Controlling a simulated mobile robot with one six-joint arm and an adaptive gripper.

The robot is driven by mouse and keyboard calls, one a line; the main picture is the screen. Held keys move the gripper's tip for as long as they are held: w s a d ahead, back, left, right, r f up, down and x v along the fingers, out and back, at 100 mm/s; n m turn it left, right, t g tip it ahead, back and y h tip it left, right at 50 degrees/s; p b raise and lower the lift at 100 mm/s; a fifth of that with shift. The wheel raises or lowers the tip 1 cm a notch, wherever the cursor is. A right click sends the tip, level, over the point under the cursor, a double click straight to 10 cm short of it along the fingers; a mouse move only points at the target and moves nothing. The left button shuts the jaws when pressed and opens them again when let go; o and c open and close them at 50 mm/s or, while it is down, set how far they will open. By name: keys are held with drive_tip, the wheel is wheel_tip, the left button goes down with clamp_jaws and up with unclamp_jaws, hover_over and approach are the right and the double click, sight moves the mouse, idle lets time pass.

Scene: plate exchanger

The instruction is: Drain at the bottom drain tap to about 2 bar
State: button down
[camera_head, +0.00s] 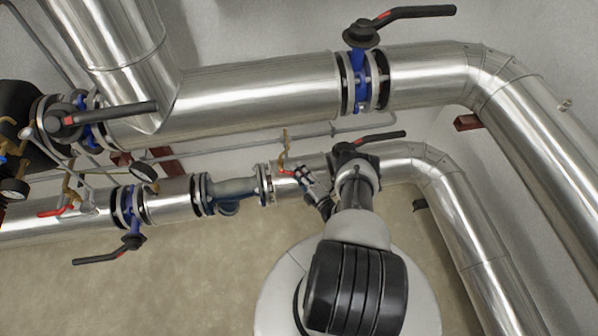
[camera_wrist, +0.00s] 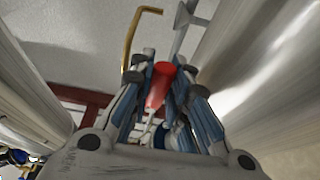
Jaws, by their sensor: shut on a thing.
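My gripper (camera_head: 298,174) is at a small brass tap pipe (camera_head: 285,142) on the lower silver pipe, right of the blue-grey pipe fitting. In the wrist view my gripper (camera_wrist: 166,72) has its fingers closed on both sides of a red tap handle (camera_wrist: 158,86). The red handle (camera_head: 285,172) shows only as a small tip in the head view. The bent brass pipe (camera_wrist: 130,40) rises just left of the fingers in the wrist view. The tap body is mostly hidden by the fingers. Pressure gauges (camera_head: 144,171) (camera_head: 14,189) are too small to read.
Large silver pipes (camera_head: 260,92) run above and beside the arm. Black-handled valves (camera_head: 415,12) (camera_head: 110,257) stick out from the pipes. Another red-handled tap (camera_head: 56,211) is at the far left. The floor (camera_head: 170,295) at the lower left is clear.

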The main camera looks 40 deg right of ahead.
drive_tip(key=c, duration=1.5)
unclamp_jaws()
drive_tip(key=s, duration=0.4)
drive_tip(key=s+a, duration=0.1)
drive_tip(key=s, duration=0.3)
drive_tip(key=s+a, duration=0.1)
drive_tip(key=s, duration=0.3)
drive_tip(key=shift+w, duration=0.1)
